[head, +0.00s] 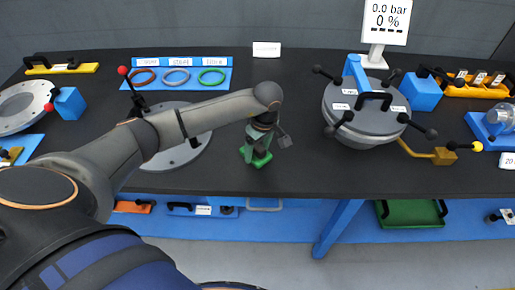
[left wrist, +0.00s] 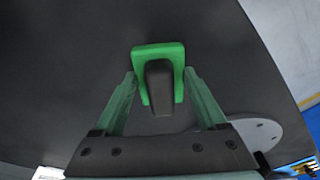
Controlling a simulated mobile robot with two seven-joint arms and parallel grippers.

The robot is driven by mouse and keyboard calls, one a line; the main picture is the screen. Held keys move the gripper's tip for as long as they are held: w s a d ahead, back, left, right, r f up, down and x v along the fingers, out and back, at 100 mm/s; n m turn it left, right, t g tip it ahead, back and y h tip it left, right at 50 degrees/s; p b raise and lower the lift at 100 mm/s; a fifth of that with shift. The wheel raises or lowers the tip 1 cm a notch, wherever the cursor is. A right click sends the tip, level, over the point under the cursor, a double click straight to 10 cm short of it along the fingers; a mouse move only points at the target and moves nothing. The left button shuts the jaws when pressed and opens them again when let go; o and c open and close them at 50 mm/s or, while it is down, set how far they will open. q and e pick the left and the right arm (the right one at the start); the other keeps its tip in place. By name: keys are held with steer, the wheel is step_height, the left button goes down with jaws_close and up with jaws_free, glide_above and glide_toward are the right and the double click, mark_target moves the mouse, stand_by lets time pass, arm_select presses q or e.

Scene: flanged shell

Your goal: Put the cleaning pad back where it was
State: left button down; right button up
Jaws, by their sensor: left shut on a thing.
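The cleaning pad (head: 262,162) is a small green block with a dark handle. It is at the middle of the black table, near its front edge. My left gripper (head: 257,150) points down over it and is shut on it. In the left wrist view, the pad (left wrist: 140,60) lies between the fingertips (left wrist: 159,78), with its dark handle towards the camera. I cannot tell whether the pad touches the table or hangs just above it. My right gripper is not in view.
A lidded vessel (head: 362,123) with black clamps stands right of the pad, with a gauge sign (head: 386,22) behind. A round grey flange (head: 180,159) lies to the left, partly behind my arm. A blue tray of coloured rings (head: 176,86) is farther back. The table between pad and vessel is clear.

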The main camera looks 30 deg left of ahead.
mark_target(262, 149)
arm_select(q)
steer(key=shift+f, duration=0.15)
jaws_free()
step_height(262, 149, up, 12)
steer(key=d, duration=0.1)
steer(key=shift+d+b, duration=0.3)
steer(key=shift+b, duration=0.15)
